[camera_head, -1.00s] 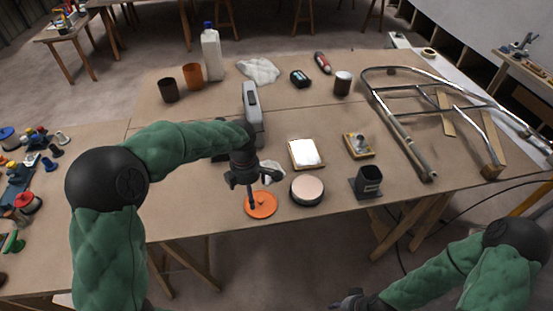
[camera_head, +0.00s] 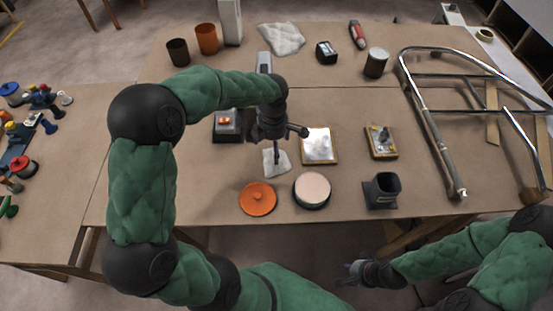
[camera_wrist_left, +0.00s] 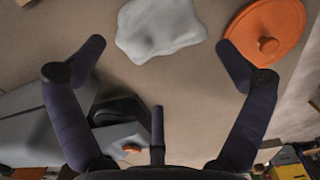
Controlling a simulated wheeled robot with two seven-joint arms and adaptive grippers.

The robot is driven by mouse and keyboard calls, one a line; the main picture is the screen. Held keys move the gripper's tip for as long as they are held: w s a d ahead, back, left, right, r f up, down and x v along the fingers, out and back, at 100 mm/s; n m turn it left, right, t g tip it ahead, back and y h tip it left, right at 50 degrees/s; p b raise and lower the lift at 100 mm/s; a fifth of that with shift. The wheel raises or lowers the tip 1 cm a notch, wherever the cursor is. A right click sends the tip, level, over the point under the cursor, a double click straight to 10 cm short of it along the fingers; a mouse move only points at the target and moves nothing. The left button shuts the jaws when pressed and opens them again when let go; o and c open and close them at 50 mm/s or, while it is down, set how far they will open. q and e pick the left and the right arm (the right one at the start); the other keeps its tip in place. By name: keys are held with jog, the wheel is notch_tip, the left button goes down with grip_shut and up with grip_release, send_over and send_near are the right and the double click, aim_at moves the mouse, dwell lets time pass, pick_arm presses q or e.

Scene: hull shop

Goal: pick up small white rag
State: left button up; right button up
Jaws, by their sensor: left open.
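The small white rag (camera_head: 283,165) lies crumpled on the brown table, left of a white-topped square tin. My left gripper (camera_head: 277,143) points down over it and hides part of it. My left gripper is open and empty. My right gripper (camera_head: 352,275) is low in front of the table's edge; its fingers are too small to read. A larger white cloth (camera_head: 281,39) lies at the back.
An orange lid (camera_head: 258,198) and a round tin (camera_head: 312,190) lie in front of the rag. The square tin (camera_head: 319,146) is on its right, a grey device (camera_head: 228,125) on its left. A metal frame (camera_head: 430,125) lies at right.

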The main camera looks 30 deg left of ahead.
pick_arm(q)
jog(key=f+b, duration=0.1)
jog(key=f, duration=0.1)
jog(key=f+b, duration=0.1)
jog(key=f, duration=0.1)
jog(key=f+b, duration=0.1)
jog(key=f, duration=0.1)
jog(key=shift+w+d+f, duration=0.25)
jog(key=shift+w+f, duration=0.05)
jog(key=shift+f, duration=0.1)
jog(key=shift+r, duration=0.15)
jog(key=c, duration=1.3)
jog(key=shift+s, duration=0.15)
jog(key=shift+c, duration=0.5)
